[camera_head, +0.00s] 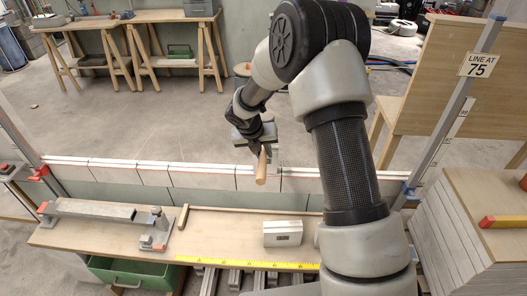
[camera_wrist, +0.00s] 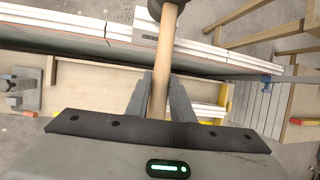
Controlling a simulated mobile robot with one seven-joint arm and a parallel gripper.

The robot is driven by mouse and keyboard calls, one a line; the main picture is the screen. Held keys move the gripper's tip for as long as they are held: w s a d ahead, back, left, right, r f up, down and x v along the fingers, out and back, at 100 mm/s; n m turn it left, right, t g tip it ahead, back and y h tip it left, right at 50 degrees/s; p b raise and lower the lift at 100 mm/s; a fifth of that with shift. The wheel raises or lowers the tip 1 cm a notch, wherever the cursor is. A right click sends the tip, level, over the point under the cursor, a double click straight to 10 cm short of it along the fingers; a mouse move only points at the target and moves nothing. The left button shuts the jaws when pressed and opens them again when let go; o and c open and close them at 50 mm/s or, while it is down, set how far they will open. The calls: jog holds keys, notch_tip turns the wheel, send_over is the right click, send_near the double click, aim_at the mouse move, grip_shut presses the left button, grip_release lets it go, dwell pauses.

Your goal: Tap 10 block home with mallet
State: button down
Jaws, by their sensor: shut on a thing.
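My gripper (camera_head: 262,143) is shut on the wooden handle of the mallet (camera_head: 261,168), above the row of pale blocks (camera_head: 205,176). In the wrist view my gripper (camera_wrist: 160,82) has its fingers on both sides of the handle (camera_wrist: 164,55). The mallet's grey head (camera_wrist: 172,6) is cut by the top edge there, and in the head view it is hidden. The blocks form a low wall with white tops and dark joints. I cannot tell which is the 10 block. Whether the mallet touches a block is unclear.
A wooden bench (camera_head: 215,222) stands before the wall, with a loose pale block (camera_head: 283,233), a grey clamp-like tool (camera_head: 153,229) and a yellow tape (camera_head: 235,262). A post at right carries a "LINE AT 75" sign (camera_head: 478,65). Stacked boards (camera_head: 465,225) stand at right.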

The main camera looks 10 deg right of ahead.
dwell(0.3)
notch_tip(320, 180, down, 5)
jog(key=b, duration=0.4)
notch_tip(320, 180, up, 4)
jog(key=p, duration=0.5)
jog(key=shift+r, duration=0.25)
jog(key=shift+r+p, duration=0.1)
jog(key=shift+p, duration=0.35)
jog(key=shift+f, duration=0.2)
notch_tip(320, 180, down, 5)
jog(key=b, duration=0.4)
notch_tip(320, 180, up, 5)
jog(key=p, duration=0.5)
jog(key=shift+f, duration=0.15)
